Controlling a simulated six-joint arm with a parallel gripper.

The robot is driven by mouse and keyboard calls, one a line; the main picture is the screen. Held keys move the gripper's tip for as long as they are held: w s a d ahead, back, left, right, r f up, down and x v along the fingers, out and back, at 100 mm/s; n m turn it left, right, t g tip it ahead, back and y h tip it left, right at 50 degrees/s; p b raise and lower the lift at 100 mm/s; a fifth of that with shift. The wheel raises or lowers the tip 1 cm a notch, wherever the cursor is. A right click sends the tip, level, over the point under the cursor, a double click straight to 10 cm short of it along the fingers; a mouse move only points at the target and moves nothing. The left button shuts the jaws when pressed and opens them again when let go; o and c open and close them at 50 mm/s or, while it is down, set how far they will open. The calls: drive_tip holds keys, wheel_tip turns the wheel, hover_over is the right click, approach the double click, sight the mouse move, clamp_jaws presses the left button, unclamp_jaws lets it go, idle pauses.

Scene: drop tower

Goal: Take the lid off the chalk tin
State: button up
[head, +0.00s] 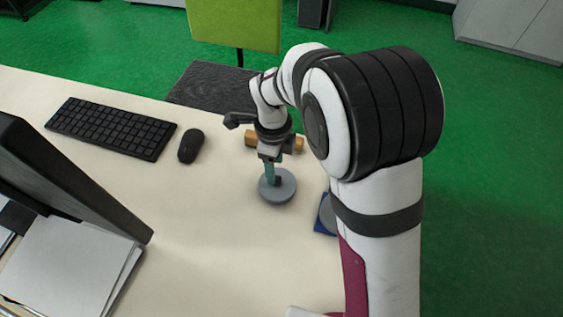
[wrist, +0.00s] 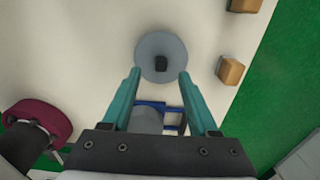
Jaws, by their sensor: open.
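The chalk tin's round grey-blue lid (head: 289,190) lies in front of the keyboard side of the desk, below my gripper. The wrist view shows the lid (wrist: 150,43) from above, with a dark knob (wrist: 161,63) at its middle. The tin's body is mostly hidden under the lid. My gripper (wrist: 160,74) is open, with its teal fingers pointing at the lid and the knob close to the line between the fingertips. In the head view my gripper (head: 271,182) hangs over the lid, and its fingers cover part of the knob.
A blue frame with a grey round part (wrist: 148,119) lies beside the lid, partly behind my arm in the head view (head: 325,215). Wooden blocks (wrist: 230,71) lie near the desk edge. A keyboard (head: 112,127), mouse (head: 190,146) and monitor (head: 70,180) stand left; desk between is clear.

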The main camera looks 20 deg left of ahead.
sight(277, 178)
drive_tip(key=f, duration=0.5)
drive_tip(key=shift+w+d+f, duration=0.1)
drive_tip(key=shift+d+f, duration=0.1)
drive_tip(key=shift+f, duration=0.05)
clamp_jaws()
